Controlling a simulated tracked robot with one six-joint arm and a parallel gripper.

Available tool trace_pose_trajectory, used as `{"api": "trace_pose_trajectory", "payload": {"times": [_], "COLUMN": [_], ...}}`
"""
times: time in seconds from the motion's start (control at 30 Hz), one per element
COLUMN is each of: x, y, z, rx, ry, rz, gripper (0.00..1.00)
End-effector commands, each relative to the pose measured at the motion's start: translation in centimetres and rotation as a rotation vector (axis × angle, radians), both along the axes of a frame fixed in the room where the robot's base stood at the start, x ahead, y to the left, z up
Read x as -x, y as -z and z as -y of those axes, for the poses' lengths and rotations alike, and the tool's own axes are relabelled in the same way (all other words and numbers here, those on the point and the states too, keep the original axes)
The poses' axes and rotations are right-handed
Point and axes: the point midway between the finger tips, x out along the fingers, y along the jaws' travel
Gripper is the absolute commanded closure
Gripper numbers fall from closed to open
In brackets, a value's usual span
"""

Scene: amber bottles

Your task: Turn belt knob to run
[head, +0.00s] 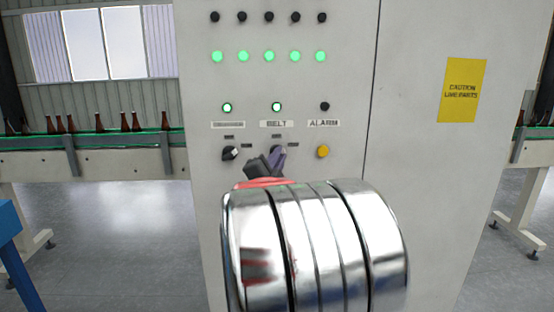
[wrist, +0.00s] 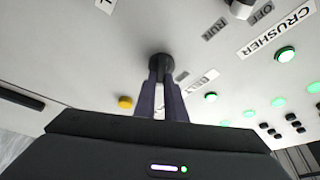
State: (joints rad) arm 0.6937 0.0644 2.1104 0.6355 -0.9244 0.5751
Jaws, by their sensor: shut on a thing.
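The belt knob (wrist: 160,64) is a round dark knob on the grey cabinet face, under the BELT label (head: 276,123) in the head view. My gripper (wrist: 161,80) has its two dark fingers closed on the knob from either side. In the head view my gripper (head: 276,157) covers most of the knob, with my arm's metal link below it. Small dark tags sit above and to the right of the knob. Their words are too small to read, and the knob's pointing direction is hidden by the fingers.
The crusher knob (head: 230,153) is close on the left, and the yellow alarm button (head: 322,151) is close on the right. Green lamps (head: 269,57) run above. A conveyor (head: 100,150) with amber bottles (head: 126,121) stands left of the cabinet.

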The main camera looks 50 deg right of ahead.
Motion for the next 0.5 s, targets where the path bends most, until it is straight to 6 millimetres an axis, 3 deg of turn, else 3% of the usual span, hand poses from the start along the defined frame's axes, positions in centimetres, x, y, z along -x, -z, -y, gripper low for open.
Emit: {"api": "trace_pose_trajectory", "payload": {"times": [0.3,0.5], "x": [0.12,0.06], "y": [0.03,0.03], "z": [0.1,0.03], "rx": [-0.001,0.0], "ry": [0.003,0.001], "rz": [0.001,0.0], "gripper": [0.71,0.71]}}
